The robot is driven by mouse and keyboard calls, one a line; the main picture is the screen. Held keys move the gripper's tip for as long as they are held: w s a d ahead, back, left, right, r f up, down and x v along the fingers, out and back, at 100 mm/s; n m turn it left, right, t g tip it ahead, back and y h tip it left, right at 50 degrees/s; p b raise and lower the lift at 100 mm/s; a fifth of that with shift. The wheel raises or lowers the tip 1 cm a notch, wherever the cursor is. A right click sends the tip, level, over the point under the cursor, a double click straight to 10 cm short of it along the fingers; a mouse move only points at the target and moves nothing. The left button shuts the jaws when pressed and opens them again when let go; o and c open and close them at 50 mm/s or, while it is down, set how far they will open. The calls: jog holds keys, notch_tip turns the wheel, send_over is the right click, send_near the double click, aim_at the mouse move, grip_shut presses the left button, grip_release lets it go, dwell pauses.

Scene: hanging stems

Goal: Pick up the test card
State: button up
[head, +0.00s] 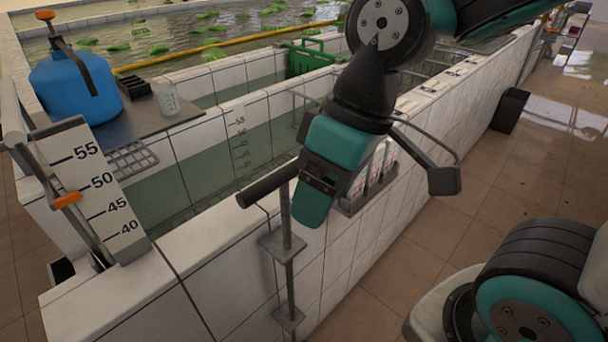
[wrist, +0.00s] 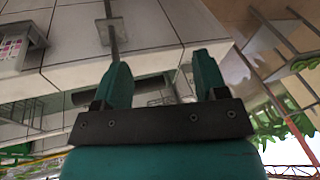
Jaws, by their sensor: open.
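A white card with coloured patches (wrist: 12,48), which looks like the test card, stands in a grey holder at the left edge of the wrist view. In the head view, white and pink pieces (head: 378,172) in a small rack on the wall's outer side appear to be the same place, partly hidden by my arm. My gripper (head: 314,203) is open and empty, in front of the tiled wall and left of that rack. Its two teal fingers stand apart in the wrist view (wrist: 161,70). The card is outside the fingers, apart from them.
A metal post with a black T-handle (head: 268,185) is close to my gripper. A tiled water basin (head: 215,245) has a number gauge (head: 95,190) on its left end. A blue jug (head: 75,85) stands on the far-left ledge.

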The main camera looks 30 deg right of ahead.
jog(key=w+d+r+m+h+p, duration=0.1)
jog(key=w+d+m+h, duration=0.1)
jog(key=w+d, duration=0.75)
jog(key=h+p, duration=0.2)
jog(key=p, duration=0.1)
send_over(357, 183)
jog(key=shift+m, duration=0.4)
jog(key=f, duration=1.2)
jog(key=shift+w+d+f, duration=0.15)
jog(key=shift+w+d, duration=0.25)
notch_tip(357, 183, down, 6)
jog(key=p, duration=0.1)
jog(key=shift+w, duration=0.2)
jog(key=shift+c, duration=0.5)
jog(key=c, duration=0.4)
